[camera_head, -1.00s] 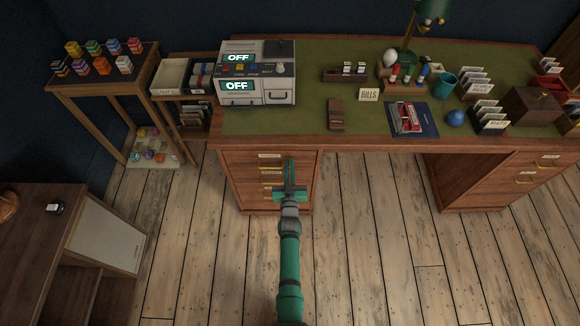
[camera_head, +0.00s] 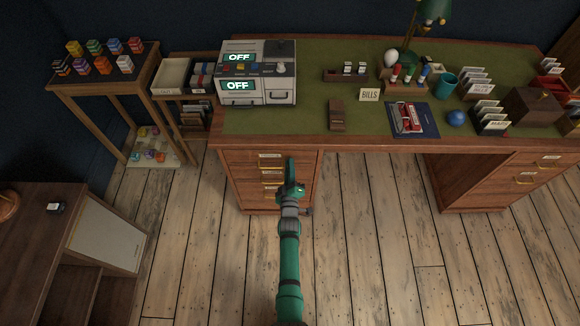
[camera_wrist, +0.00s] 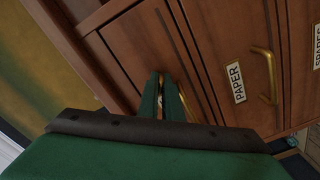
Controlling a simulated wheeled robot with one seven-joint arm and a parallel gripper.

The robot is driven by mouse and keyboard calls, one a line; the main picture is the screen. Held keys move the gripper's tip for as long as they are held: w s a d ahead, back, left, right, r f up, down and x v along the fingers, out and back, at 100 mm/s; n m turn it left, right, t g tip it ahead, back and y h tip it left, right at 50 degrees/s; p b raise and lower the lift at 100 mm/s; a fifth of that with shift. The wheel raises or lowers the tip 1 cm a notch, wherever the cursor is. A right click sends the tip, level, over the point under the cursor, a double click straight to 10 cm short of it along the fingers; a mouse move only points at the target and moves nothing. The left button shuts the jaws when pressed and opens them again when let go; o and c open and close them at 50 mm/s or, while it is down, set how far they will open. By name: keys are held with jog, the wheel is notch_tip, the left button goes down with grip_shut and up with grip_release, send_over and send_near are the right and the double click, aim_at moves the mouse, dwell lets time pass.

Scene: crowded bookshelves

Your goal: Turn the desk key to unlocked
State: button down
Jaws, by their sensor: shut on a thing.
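My gripper (camera_head: 291,168) is at the front of the desk's left drawer stack (camera_head: 244,180), pointing at the drawer fronts. In the wrist view its two green fingers (camera_wrist: 163,82) are close together against the wooden front, shut on the desk key. The key is almost wholly hidden between the fingers; only a small light bit shows there. I cannot tell the key's angle. A brass handle is partly hidden behind the fingers. A drawer labelled PAPER (camera_wrist: 237,83) with a brass handle (camera_wrist: 266,75) is to the right in the wrist view.
The desk top (camera_head: 285,125) carries a grey machine (camera_head: 258,72) with OFF displays, a BILLS sign (camera_head: 369,95), a blue ball (camera_head: 456,118) and card holders. A shelf stand (camera_head: 105,80) is at the left. The wooden floor (camera_head: 370,240) is clear.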

jog(key=n, duration=0.3)
jog(key=shift+n, duration=0.3)
jog(key=shift+f+n, duration=0.1)
jog(key=shift+n, duration=1.7)
jog(key=c, duration=2)
grip_release()
jog(key=shift+s, duration=0.15)
jog(key=s, duration=1)
jog(key=shift+s, duration=0.3)
